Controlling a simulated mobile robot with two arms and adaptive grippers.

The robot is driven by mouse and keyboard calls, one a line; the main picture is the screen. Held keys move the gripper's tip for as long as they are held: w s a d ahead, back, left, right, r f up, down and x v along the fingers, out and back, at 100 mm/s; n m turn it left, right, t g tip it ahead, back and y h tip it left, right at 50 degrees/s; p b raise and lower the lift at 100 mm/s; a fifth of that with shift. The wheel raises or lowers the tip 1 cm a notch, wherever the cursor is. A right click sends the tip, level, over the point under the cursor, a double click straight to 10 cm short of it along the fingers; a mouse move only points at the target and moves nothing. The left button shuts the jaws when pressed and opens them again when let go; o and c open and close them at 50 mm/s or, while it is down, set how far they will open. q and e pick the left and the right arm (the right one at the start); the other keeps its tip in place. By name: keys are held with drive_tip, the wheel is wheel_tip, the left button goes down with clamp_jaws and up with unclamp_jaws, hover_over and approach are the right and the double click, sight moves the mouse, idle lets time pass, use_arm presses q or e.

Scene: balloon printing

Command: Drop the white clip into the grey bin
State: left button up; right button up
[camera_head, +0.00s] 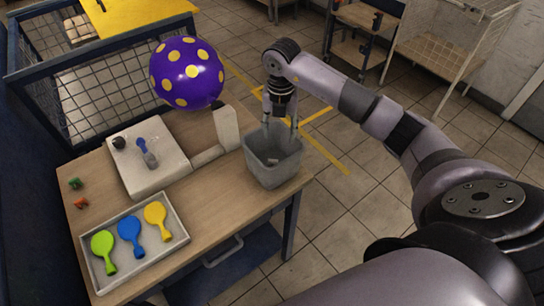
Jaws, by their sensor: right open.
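The grey bin (260,172) stands at the right end of the wooden table. My right gripper (281,124) points down over the bin's opening, with its fingers apart and its tips at about the height of the rim. I see no clip between the fingers. A small pale spot (271,160) shows inside the bin, but it is too small to tell whether it is the white clip. Green (75,183) and orange-red (81,203) clips lie at the table's left side. My left gripper is out of view.
A purple balloon with yellow dots (187,73) stands behind the white machine (165,178). A white upright post (227,128) is close left of the bin. A tray (179,236) holds green, blue and yellow flat balloons at the front. A mesh cage (95,88) is behind.

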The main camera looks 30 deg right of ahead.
wheel_tip(320, 180, up, 11)
drive_tip(key=shift+r, duration=0.2)
idle(0.5)
